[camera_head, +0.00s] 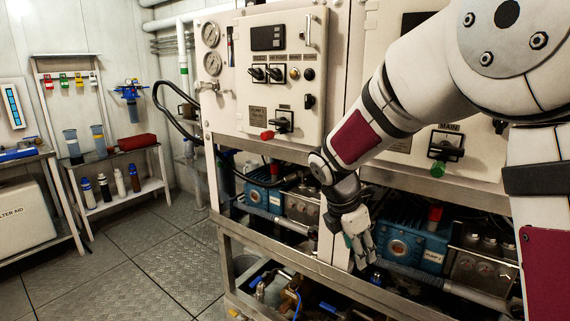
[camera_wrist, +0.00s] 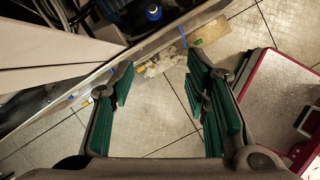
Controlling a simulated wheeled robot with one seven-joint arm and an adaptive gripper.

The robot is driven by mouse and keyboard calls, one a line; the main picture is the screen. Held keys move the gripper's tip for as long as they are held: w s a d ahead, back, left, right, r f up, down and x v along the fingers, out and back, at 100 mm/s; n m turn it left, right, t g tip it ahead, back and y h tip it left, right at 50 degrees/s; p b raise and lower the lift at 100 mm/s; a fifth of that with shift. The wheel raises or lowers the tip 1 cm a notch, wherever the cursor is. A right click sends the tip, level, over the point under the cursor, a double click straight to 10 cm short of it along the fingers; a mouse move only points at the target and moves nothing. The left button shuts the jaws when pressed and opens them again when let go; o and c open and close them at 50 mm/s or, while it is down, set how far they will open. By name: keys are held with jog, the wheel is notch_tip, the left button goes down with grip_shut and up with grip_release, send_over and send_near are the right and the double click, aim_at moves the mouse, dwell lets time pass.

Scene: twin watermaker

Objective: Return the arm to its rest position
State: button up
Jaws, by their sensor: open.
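My gripper (camera_head: 359,246) hangs fingers-down in front of the watermaker frame, beside the blue pump (camera_head: 412,244). In the wrist view, my gripper (camera_wrist: 160,95) shows two green-padded fingers spread wide apart. Nothing is between them but floor and the frame's lower edge. My arm reaches down from the upper right of the head view, bent at the elbow, and hides part of the panel and frame behind it.
A second blue pump (camera_head: 262,192) sits left of my gripper. A metal rail (camera_head: 290,252) runs in front. A shelf with bottles (camera_head: 113,158) stands at left. The floor (camera_head: 130,255) between is clear.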

jog(key=s+d+r+m, duration=0.2)
jog(key=s+r+m, duration=0.15)
jog(key=s, duration=0.25)
jog(key=s+d+r+m+y, duration=0.1)
jog(key=s+r+m, duration=0.25)
jog(key=s, duration=0.25)
jog(key=s+d+r+m, duration=0.2)
jog(key=s+m, duration=0.2)
jog(key=s, duration=0.2)
jog(key=s+a+m+g+y, duration=0.1)
jog(key=s+m+y, duration=0.1)
jog(key=s+m, duration=1.3)
jog(key=s+r+n+t+p, duration=0.1)
jog(key=s+r+p, duration=0.1)
jog(key=r+p, duration=0.6)
jog(key=s+r+n+t+p, duration=0.2)
jog(key=r+p, duration=0.6)
jog(key=r, duration=0.1)
jog(key=shift+a+n+y, duration=0.2)
jog(key=shift+n+y, duration=0.1)
